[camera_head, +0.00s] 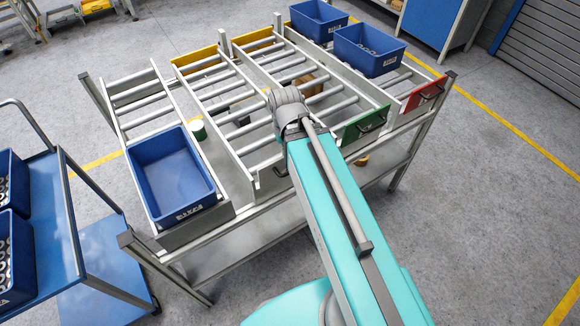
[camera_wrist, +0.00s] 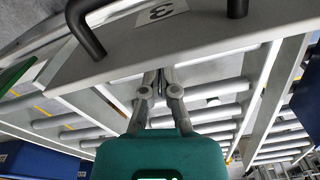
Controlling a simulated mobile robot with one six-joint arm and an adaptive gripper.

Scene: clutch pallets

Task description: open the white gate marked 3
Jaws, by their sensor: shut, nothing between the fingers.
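The white gate (camera_wrist: 125,48) marked 3 fills the top of the wrist view, with its label (camera_wrist: 160,12) upside down. A dark bar handle (camera_wrist: 86,28) stands on its face; the handle's middle is cut off by the frame's top. My gripper (camera_wrist: 161,76) is shut and empty. Its fingertips appear close to the gate's lower edge in the picture, apart from the handle; I cannot tell whether they touch the gate. In the head view my arm hides the gripper and most of the near end of the lane where a pale panel (camera_head: 268,182) shows.
A roller rack (camera_head: 278,218) holds several lanes. A green gate (camera_head: 364,126) and a red gate (camera_head: 425,94) close lanes to the right. Blue bins stand in the left lane (camera_head: 170,178) and right lane (camera_head: 368,50). A blue cart (camera_head: 100,245) stands left; floor is clear at right.

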